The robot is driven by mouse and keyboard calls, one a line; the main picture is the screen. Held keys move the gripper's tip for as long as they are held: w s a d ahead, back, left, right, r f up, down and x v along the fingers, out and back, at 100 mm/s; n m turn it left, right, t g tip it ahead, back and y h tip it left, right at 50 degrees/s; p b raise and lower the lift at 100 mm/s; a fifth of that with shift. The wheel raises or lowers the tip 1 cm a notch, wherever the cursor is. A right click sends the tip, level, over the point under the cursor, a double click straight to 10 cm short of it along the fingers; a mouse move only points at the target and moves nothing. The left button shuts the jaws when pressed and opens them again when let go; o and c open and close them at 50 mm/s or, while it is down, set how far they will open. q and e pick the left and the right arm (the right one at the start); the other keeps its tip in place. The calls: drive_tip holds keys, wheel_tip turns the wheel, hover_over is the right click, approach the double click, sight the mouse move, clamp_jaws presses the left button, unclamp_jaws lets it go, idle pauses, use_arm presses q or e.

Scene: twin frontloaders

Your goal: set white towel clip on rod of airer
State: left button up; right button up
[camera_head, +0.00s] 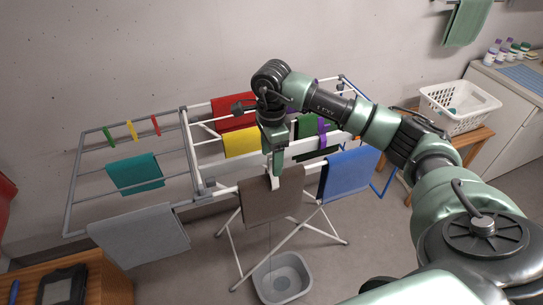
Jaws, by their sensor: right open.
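The airer (184,150) stands by the wall with cloths over its rods. A brown towel (272,205) hangs over its front rod. A small white clip (274,183) shows at the top edge of the brown towel, at the rod, just below my right gripper (276,172). My right gripper points down with its jaws open around or right beside the clip; the fingers partly hide it, so I cannot tell whether they touch it. My left gripper is not in the picture.
Teal (135,175), grey (140,238), yellow (241,142) and blue (350,173) cloths hang nearby. A grey basin (283,277) is on the floor below. A white basket (458,106) stands at right.

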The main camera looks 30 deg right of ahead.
drive_tip(key=shift+o, duration=0.3)
drive_tip(key=o, duration=0.5)
drive_tip(key=shift+r, duration=0.1)
